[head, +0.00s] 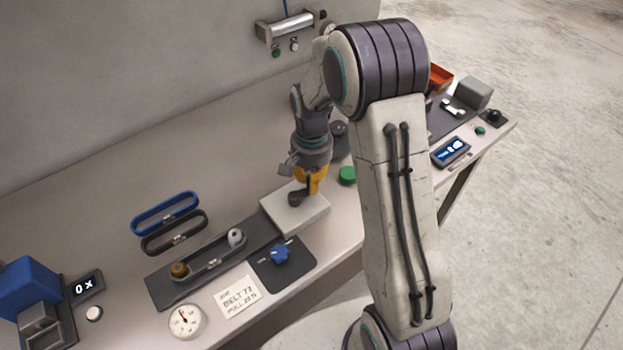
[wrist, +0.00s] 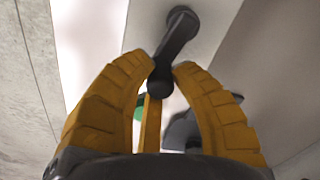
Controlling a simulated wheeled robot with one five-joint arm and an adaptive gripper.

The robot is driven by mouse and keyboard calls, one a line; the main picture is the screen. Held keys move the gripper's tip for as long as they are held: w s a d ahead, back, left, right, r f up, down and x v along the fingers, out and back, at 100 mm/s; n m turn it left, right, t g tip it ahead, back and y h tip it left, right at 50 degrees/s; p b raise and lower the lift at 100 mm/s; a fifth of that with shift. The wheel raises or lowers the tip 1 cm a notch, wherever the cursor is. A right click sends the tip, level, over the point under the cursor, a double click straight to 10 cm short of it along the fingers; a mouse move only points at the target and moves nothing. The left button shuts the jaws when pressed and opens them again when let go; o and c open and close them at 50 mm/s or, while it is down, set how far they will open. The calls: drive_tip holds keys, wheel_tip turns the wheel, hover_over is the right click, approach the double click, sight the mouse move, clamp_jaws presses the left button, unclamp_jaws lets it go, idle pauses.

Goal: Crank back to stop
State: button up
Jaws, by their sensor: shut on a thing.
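A dark crank (head: 296,198) sits on top of a pale grey box (head: 290,222) at the right end of a dark rail (head: 160,291). In the wrist view, the crank arm (wrist: 178,38) runs from its round hub at the top down to a knob-like handle (wrist: 160,86). My yellow gripper (head: 312,190) reaches down over the box. The fingers partly hide the handle in the head view.
The rail carries a brass pulley (head: 179,269) and a pale pulley (head: 236,237). A blue knob (head: 280,254), a written card (head: 241,297) and a dial gauge (head: 185,321) lie in front. A green button (head: 347,175) stands right of the box. Spare belts (head: 165,200) lie behind the rail.

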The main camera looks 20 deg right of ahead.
clamp_jaws()
